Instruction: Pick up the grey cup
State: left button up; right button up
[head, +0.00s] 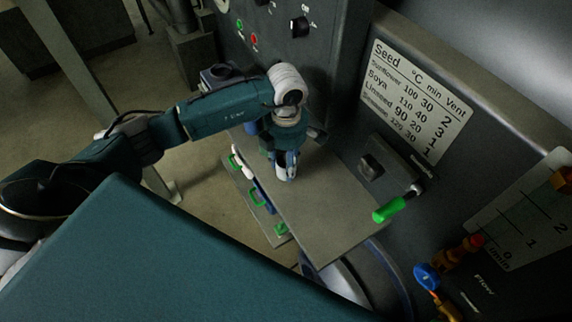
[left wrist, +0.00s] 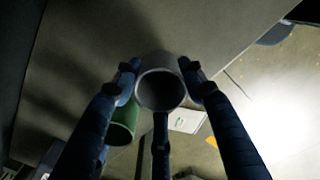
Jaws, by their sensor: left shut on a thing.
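The grey cup (left wrist: 160,90) is in the middle of the left wrist view, its round open mouth facing the camera. My left gripper (left wrist: 158,100) is shut on it, with blue fingers against its left and right sides and a third finger below. In the head view my left gripper (head: 285,165) points down over the grey shelf, and a pale bit of the cup (head: 281,173) shows at its fingers. I cannot tell whether the cup touches the shelf. My right gripper is in neither view.
A green cup (left wrist: 122,124) is close beside the left finger. The grey shelf (head: 330,205) is bare towards its front right. A lever with a green grip (head: 389,210) sticks out at its right. A panel with green handles (head: 257,197) lies lower left.

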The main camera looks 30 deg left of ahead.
pick_arm(q)
notch_tip(320, 180, up, 20)
jog(key=b, duration=0.2)
jog(key=shift+f, duration=0.25)
jog(key=s+d+f+m, duration=0.2)
jog(key=s+m, duration=0.3)
jog(key=m, duration=0.8)
jog(key=s+d+f+m, duration=0.2)
jog(key=s+m, duration=0.4)
jog(key=m, duration=0.7)
jog(key=shift+s+d, duration=0.25)
jog(key=shift+d, duration=0.1)
jog(key=shift+s+d+f, duration=0.1)
